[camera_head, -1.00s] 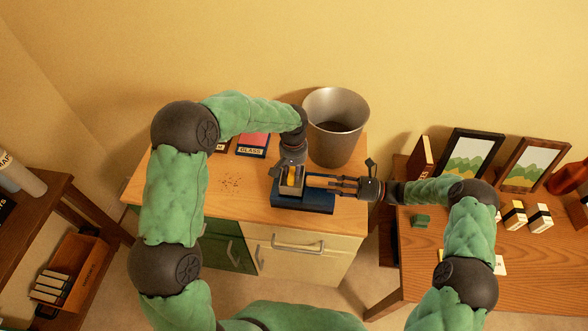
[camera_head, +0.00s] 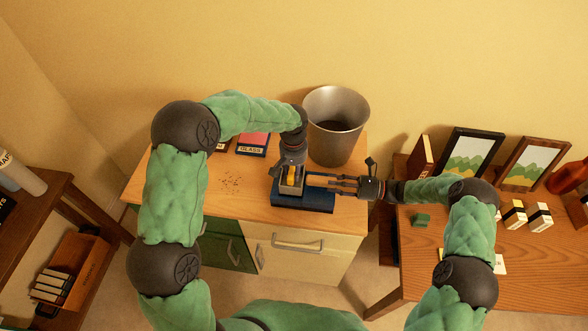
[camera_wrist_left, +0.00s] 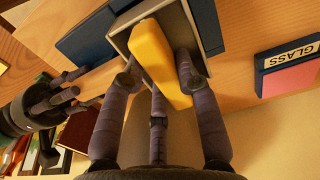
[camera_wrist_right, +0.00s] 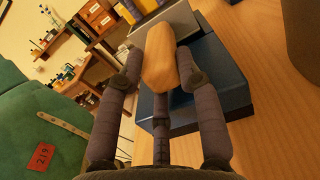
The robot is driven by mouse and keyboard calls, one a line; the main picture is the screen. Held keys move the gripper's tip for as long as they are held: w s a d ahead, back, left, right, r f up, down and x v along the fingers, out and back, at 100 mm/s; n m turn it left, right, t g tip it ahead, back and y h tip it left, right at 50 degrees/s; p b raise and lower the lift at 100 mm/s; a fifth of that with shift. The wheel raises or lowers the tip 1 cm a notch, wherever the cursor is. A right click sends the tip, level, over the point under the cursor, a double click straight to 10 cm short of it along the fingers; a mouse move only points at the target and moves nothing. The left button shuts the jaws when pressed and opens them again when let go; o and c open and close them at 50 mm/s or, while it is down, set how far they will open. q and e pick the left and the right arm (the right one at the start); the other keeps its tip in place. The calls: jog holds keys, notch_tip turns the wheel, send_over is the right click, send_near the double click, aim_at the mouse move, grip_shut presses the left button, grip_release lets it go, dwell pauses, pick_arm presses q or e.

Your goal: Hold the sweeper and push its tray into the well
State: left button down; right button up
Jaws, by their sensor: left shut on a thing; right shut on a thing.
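The sweeper has a dark blue body (camera_head: 305,202) lying on the wooden cabinet top. A grey tray (camera_head: 283,186) sits at its left end, with a yellow grip bar (camera_wrist_left: 160,62) in the tray. My left gripper (camera_head: 291,170) is shut on the yellow bar from above. My right gripper (camera_head: 312,180) reaches in from the right and is shut on the sweeper's tan handle (camera_wrist_right: 160,58), above the blue body (camera_wrist_right: 225,78). The tray's grey wall (camera_wrist_left: 120,40) shows in the left wrist view. The well is hidden; I cannot tell how deep the tray sits.
A metal bin (camera_head: 337,130) stands right behind the sweeper. A block labelled GLASS (camera_head: 253,145) lies behind, and brown crumbs (camera_head: 231,183) lie to the left. A desk with framed pictures (camera_head: 475,155) is at the right. The cabinet top's left part is mostly clear.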

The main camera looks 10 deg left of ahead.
pick_arm(q)
jog(key=shift+f, duration=2.4)
dwell(0.9)
jog(key=c, duration=0.8)
grip_release()
jog(key=shift+c, duration=0.2)
jog(key=shift+r, duration=0.1)
jog(key=shift+r, duration=2.9)
pick_arm(e)
jog(key=o, duration=1.1)
